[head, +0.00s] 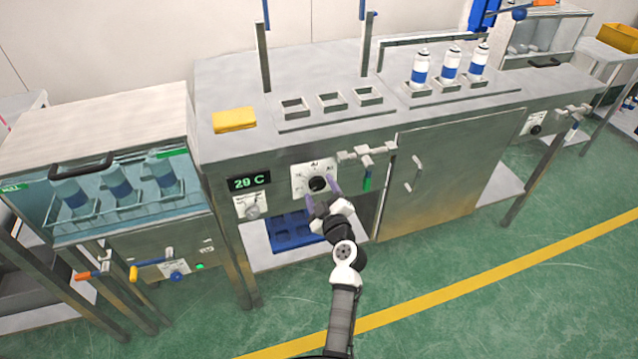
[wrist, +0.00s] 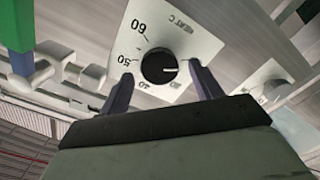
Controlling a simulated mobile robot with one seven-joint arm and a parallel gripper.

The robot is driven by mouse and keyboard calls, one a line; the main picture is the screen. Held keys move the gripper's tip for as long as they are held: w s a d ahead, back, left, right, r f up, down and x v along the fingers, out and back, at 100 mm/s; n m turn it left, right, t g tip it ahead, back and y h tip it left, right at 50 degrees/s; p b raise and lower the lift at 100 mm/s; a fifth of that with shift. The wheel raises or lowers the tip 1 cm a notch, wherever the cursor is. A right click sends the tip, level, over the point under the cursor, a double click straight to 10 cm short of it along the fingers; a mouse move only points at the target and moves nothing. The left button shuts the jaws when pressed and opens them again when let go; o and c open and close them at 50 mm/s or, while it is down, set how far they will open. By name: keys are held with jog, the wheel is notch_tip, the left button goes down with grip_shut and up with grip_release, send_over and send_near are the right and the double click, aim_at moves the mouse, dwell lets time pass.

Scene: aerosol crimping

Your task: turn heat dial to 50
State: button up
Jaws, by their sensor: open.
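The heat dial is a black round knob (wrist: 159,66) on a white plate (wrist: 185,42) with the numbers 60, 50 and 40 readable in the wrist view. Its white pointer line points right in that view, away from the 50. In the head view, the dial (head: 318,183) is on the front of the steel bench. My gripper (head: 322,195) is open just in front of it. In the wrist view, my gripper's fingertips (wrist: 160,72) appear on either side of the knob; whether they touch it I cannot tell. The lower numbers are partly hidden.
A green display (head: 249,182) reads about 29 C, with another small knob (head: 252,207) below it. A valve with a green handle (head: 367,180) is close on the right. A blue tray (head: 290,231) lies on the shelf below.

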jog(key=shift+x, duration=0.85)
jog(key=shift+c, duration=0.4)
jog(key=c, duration=0.9)
